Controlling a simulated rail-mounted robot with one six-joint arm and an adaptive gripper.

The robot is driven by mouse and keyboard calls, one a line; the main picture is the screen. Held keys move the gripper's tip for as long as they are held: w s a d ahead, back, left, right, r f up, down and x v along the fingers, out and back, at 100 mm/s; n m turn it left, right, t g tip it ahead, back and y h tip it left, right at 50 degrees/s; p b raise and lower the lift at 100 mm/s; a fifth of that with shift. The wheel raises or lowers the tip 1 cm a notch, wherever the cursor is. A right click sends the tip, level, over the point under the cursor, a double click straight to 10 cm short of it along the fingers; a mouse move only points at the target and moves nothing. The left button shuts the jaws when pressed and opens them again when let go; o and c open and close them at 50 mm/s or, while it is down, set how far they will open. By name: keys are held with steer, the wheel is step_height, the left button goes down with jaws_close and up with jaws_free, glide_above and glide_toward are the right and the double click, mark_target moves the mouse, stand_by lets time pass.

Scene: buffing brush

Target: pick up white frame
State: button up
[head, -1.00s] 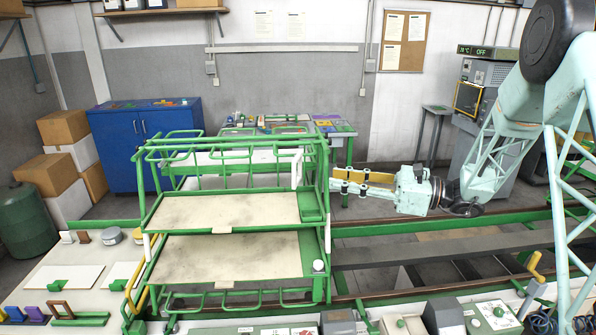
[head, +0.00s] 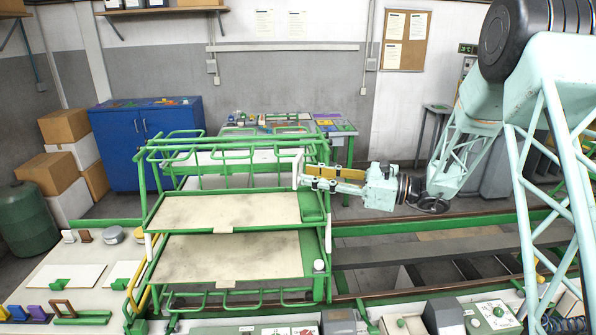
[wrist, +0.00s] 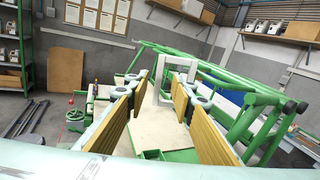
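The white frame (head: 297,167) stands upright at the right end of the green rack's upper shelf, seen nearly edge-on in the head view. In the wrist view the white frame (wrist: 158,76) appears ahead as an upright post with a bar across the top. My gripper (head: 308,178) reaches in from the right, with its fingertips close beside the frame. In the wrist view my gripper (wrist: 160,88) has its yellow-padded fingers spread, with the frame's near post showing in the gap. I cannot tell whether any finger touches it.
The green rack (head: 324,225) has two pale shelves (head: 225,209) and tube rails around them. In the wrist view, green rails (wrist: 240,125) run close at the right of the fingers. A blue cabinet (head: 150,150) and a cluttered table (head: 345,128) stand behind.

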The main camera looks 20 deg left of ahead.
mark_target(296, 174)
steer(key=shift+a, duration=0.1)
stand_by(0.3)
steer(key=shift+a+f+p, duration=0.1)
steer(key=shift+a+p, duration=0.35)
steer(key=shift+a, duration=2.1)
jaws_close()
